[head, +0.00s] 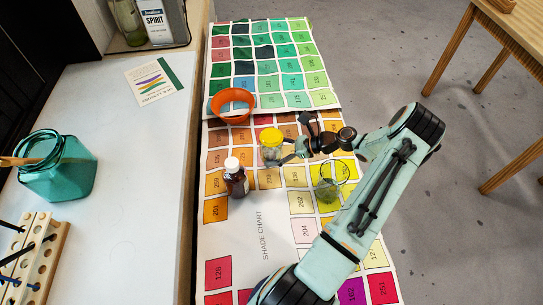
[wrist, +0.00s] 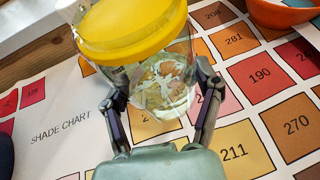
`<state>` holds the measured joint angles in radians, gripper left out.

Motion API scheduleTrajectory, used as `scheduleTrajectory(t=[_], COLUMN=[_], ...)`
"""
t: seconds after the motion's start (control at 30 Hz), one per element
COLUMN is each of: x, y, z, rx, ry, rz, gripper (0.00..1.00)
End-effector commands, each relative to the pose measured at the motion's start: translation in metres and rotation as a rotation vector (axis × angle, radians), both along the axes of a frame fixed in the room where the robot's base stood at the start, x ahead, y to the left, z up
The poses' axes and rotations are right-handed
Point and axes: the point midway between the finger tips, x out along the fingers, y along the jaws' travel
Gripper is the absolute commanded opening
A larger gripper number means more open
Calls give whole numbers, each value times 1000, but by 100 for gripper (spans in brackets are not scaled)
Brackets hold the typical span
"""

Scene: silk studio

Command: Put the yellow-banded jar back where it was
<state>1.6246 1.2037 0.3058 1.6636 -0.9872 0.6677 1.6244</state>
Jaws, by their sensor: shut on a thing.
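A clear glass jar with a broad yellow top (head: 271,137) is in my gripper (head: 284,151), over the orange part of the shade chart. In the wrist view the yellow top (wrist: 130,28) fills the upper left, and pale bits show through the glass (wrist: 160,88). The gripper's two fingers (wrist: 158,75) close on either side of the glass below the yellow. The jar's base is hard to make out; I cannot tell whether it touches the chart.
A brown bottle with a white cap (head: 236,178) stands left of the jar. An orange bowl (head: 220,117) is behind it, and a clear glass vessel (head: 325,191) is to its right. The shade chart (head: 240,250) has bare room at the front.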

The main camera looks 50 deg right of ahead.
Motion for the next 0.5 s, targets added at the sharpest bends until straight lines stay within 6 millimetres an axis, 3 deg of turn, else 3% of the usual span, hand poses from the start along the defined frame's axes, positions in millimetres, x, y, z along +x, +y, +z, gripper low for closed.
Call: scheduleTrajectory(t=[0.17,0.33,0.5], x=[13,18,18], y=[-13,-19,-18], z=[-22,-33,-57], rx=[-1,1,1], ry=[-2,-1,-2], rz=[0,0,0], gripper=[25,25,25])
